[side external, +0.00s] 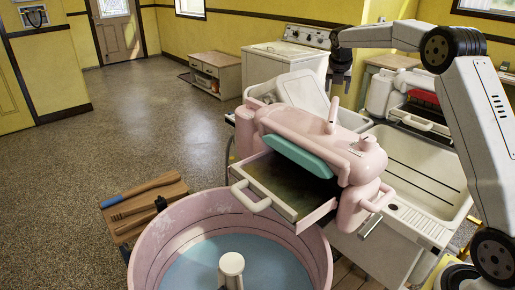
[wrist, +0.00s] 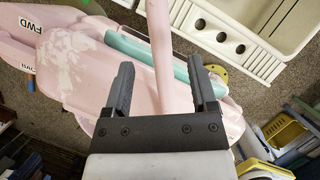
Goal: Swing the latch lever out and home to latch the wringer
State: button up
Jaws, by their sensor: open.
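The pink wringer (side external: 288,124) stands over a pink tub, with a teal strip (side external: 298,157) along its front. A slim pink lever (side external: 333,112) stands upright from its top; I take it for the latch lever. My gripper (side external: 341,86) points down just above the lever's upper end. In the wrist view, my gripper (wrist: 160,68) is open, and the pink lever (wrist: 160,45) runs between its two dark fingers. A gap shows on each side, and I see no grip on it. The wringer's pink body (wrist: 80,62) lies below, marked FWD at the left.
The round pink tub (side external: 150,250) with blue water is in front. A double sink (side external: 425,180) stands at the right, and a second wringer with a red part (side external: 424,97) is behind it. A white washer (side external: 290,55) stands at the back. The left floor is largely clear.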

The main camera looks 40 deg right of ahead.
aim_at(335, 100)
jog(key=shift+x, duration=2.7)
jog(key=shift+c, duration=0.2)
grip_shut()
